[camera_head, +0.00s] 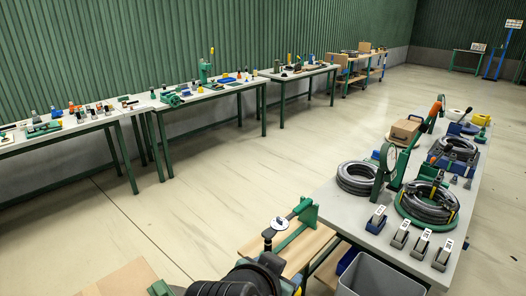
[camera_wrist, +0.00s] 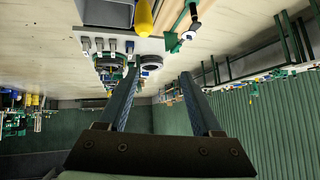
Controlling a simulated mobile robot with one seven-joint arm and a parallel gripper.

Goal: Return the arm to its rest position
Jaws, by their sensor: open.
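My gripper (camera_wrist: 160,74) shows in the wrist view, its two long fingers apart with nothing between them. The wrist view is upside down, with the floor at the top and the green wall below. Coils also show small and distant beyond the fingertips in the wrist view (camera_wrist: 150,58). I cannot make out my gripper in the head view.
Numbered grey blocks (camera_head: 421,243) line the near edge of the coil table, beside a grey bin (camera_head: 380,277). A long bench (camera_head: 70,126) with tools runs along the green wall. The floor (camera_head: 235,170) between bench and table is clear.

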